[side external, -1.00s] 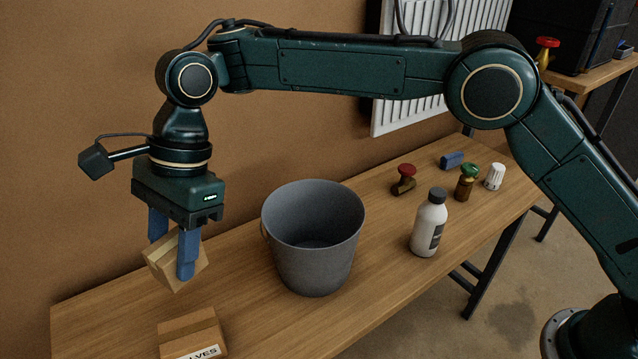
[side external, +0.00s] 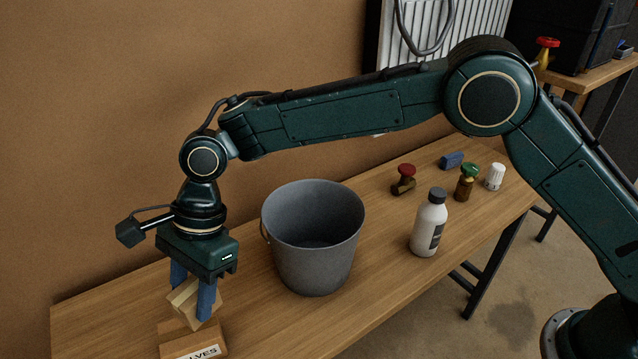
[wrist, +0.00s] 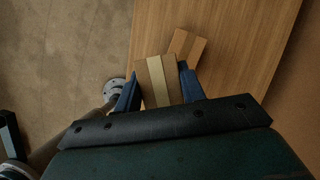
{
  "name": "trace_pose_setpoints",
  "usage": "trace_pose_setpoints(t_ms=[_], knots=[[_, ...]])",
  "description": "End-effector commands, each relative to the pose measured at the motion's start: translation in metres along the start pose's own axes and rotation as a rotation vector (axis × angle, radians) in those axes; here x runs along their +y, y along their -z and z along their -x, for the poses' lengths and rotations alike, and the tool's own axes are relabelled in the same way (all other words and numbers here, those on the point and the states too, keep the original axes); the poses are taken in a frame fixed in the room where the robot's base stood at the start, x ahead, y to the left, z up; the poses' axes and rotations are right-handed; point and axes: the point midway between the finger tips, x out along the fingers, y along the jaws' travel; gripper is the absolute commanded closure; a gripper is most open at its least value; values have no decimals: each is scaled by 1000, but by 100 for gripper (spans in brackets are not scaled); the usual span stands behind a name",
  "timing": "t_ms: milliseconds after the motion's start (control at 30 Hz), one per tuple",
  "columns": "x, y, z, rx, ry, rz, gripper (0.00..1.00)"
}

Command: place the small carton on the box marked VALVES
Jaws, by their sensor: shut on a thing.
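My gripper (side external: 193,291) is shut on the small carton (side external: 184,305), a brown cardboard box with a pale tape strip. The carton is tilted between the blue fingers. It also shows in the wrist view (wrist: 157,82) between the fingers. The box marked VALVES (side external: 198,344) lies on the bench at the lower left, with its white label partly cut off by the frame edge. The carton is just above and over the back part of this box; I cannot tell whether they touch. In the wrist view, the VALVES box (wrist: 187,46) shows partly behind the carton.
A grey bucket (side external: 312,240) stands close to the right of my gripper.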

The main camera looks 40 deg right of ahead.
Motion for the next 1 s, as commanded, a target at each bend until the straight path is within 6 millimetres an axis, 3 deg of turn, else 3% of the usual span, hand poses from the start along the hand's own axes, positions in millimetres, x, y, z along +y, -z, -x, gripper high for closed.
trace_pose_setpoints(t_ms=[200, 533, 800, 1000], knots=[[1, 7, -18, 1, -2, 0, 84], [0, 11, -27, 0, -2, -1, 84], [1, 24, -58, 1, -4, -2, 84], [0, 28, -69, 0, -1, 1, 84]])
